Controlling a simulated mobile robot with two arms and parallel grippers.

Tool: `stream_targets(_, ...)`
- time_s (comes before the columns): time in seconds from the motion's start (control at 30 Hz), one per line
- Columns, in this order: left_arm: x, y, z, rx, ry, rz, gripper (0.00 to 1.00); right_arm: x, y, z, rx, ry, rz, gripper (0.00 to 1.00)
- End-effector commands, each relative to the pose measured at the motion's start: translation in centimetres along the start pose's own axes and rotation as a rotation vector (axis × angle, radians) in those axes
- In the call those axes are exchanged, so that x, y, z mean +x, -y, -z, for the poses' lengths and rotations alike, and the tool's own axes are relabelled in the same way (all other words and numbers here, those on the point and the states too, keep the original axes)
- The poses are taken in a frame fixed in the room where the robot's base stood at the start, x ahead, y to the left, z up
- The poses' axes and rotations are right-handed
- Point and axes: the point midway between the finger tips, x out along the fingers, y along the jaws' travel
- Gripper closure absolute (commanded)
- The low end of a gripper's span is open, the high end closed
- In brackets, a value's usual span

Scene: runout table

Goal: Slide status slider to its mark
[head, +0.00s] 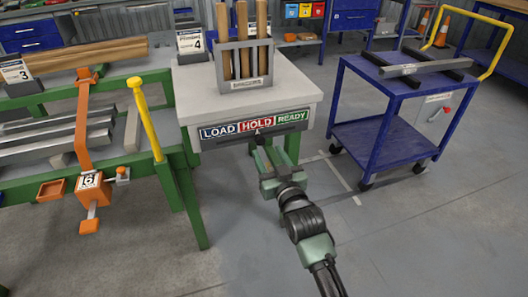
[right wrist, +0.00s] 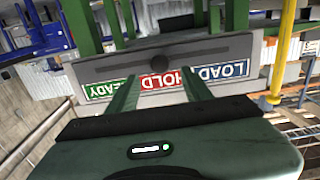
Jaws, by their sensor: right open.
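The status board (head: 256,126) on the front edge of the light-topped table reads LOAD, HOLD and READY from left to right. In the head view, a small pale pointer of the status slider (head: 257,132) shows under HOLD. In the right wrist view the board (right wrist: 246,50) appears upside down, with a dark slot and a round dark slider knob (right wrist: 165,58) in line with HOLD. My right gripper (head: 268,153) is open in front of the board, just below the labels. Its two fingers (right wrist: 160,78) lie either side of HOLD; contact cannot be told. My left gripper is out of view.
A holder with wooden rods (head: 245,67) stands on the table. A green rack with metal bars (head: 60,135) and a yellow post (head: 145,118) is on the left. A blue cart (head: 390,128) stands to the right. Open floor lies in front.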

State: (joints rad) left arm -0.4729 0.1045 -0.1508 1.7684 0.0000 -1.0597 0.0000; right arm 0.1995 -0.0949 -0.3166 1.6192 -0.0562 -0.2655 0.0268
Motion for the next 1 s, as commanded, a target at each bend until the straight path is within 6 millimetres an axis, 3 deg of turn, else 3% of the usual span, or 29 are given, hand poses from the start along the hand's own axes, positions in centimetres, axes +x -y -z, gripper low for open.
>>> stream_targets(0.1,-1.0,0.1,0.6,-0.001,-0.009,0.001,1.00,2.1,0.1,-0.1,0.001,-0.001,0.000,0.50)
stream_targets(0.3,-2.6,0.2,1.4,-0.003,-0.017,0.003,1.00,4.5,0.0,-0.1,0.001,0.000,0.000,0.50)
stream_targets(0.67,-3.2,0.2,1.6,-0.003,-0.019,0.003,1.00,5.2,0.0,-0.1,0.001,0.002,0.000,0.50)
stream_targets(0.87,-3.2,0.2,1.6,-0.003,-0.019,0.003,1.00,5.2,0.0,-0.1,0.001,0.002,0.000,1.00)
stream_targets(1.0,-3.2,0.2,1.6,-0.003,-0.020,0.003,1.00,5.2,0.0,-0.1,0.001,0.002,0.000,1.00)
